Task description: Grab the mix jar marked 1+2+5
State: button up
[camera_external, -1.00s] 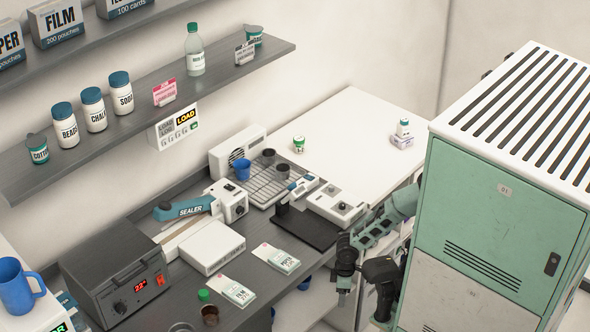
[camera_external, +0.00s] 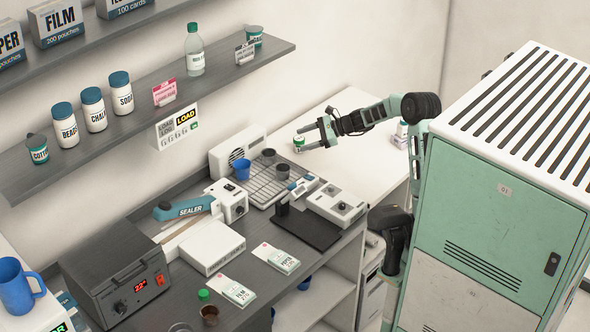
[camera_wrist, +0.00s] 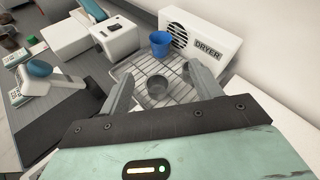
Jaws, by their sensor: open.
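The jar does not show there.
The dryer (camera_wrist: 207,40) and its wire rack (camera_external: 262,186), with a blue cup (camera_external: 242,169) and dark cups, stand left of the white tabletop (camera_external: 345,130). A small bottle (camera_external: 402,128) shows behind my arm. A shelf (camera_external: 150,100) hangs above the counter.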

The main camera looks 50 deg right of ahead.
jog(key=d+f+m+t+h, duration=0.1)
jog(key=d+f+m, duration=0.1)
jog(key=d, duration=0.4)
jog(key=w+d+f+m+t+h+p, duration=0.1)
jog(key=d+f+m+h, duration=0.1)
jog(key=d+f, duration=0.3)
jog(key=d+f+m+h, duration=0.1)
jog(key=d+f+m, duration=0.2)
jog(key=d, duration=0.4)
jog(key=shift+w+d+f+t, duration=0.2)
jog(key=shift+d+f+t, duration=0.1)
jog(key=shift+t, duration=0.1)
jog(key=p, duration=0.2)
send_near(296, 145)
jog(key=w+f, duration=0.2)
jog(key=w, duration=0.1)
jog(key=w+f, duration=0.1)
jog(key=w, duration=0.1)
jog(key=shift+d, duration=0.1)
jog(key=shift+h, duration=0.3)
jog(key=p+x, duration=0.1)
jog(key=x, duration=0.1)
jog(key=p+x, duration=0.1)
jog(key=x, duration=0.2)
jog(key=shift+w+a, duration=0.15)
jog(key=shift+a, duration=0.15)
jog(key=shift+w+f, duration=0.1)
jog(key=shift+w, duration=0.15)
jog(key=shift+c, duration=0.3)
jog(key=c, duration=1)
